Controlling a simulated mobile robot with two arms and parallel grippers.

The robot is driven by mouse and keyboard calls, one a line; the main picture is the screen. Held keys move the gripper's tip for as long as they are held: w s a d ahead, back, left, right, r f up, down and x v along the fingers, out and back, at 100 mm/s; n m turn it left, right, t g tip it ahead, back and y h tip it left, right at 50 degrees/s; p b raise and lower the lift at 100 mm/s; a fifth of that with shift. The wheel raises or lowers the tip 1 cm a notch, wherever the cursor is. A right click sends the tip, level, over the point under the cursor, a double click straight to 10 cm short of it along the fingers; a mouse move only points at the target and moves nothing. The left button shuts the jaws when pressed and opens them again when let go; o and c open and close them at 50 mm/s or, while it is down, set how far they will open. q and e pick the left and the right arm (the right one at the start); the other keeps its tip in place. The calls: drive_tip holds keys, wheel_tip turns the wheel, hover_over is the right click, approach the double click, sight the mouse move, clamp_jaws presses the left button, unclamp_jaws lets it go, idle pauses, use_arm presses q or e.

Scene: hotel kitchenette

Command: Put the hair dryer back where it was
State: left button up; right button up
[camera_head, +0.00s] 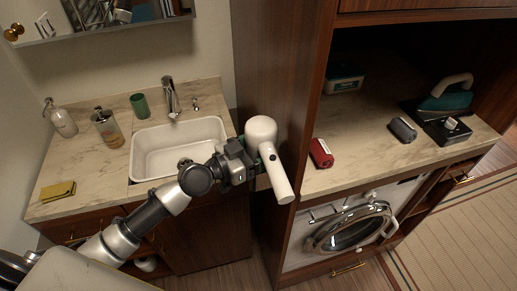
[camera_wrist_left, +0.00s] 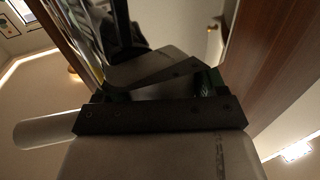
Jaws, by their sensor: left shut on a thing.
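The white hair dryer (camera_head: 275,176) is in the head view, held in the air in front of the wooden partition between the sink counter and the right-hand niche. Its rounded head is up and its long barrel slants down to the right. My left gripper (camera_head: 252,163) is shut on it from the left, near the rounded head. In the left wrist view the dark jaws (camera_wrist_left: 160,113) span the middle, and a pale cylinder (camera_wrist_left: 50,129), likely part of the hair dryer, sticks out to the left. The exact contact is hidden. My right gripper is not in view.
The sink (camera_head: 180,143) has a soap dispenser (camera_head: 107,128), a green cup (camera_head: 140,105) and a yellow sponge (camera_head: 58,191) around it. A washing machine (camera_head: 350,228) is below.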

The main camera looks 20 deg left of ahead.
use_arm(q)
drive_tip(key=o, duration=1.2)
drive_tip(key=shift+c, duration=0.2)
drive_tip(key=shift+r+p, duration=0.15)
drive_tip(key=shift+p, duration=0.15)
drive_tip(key=shift+s+a+f+b, duration=0.2)
drive_tip(key=shift+a+b, duration=0.05)
drive_tip(key=shift+b, duration=0.05)
drive_tip(key=b+v, duration=0.7)
drive_tip(key=v, duration=0.4)
drive_tip(key=shift+s+r, duration=0.2)
drive_tip(key=shift+s, duration=0.05)
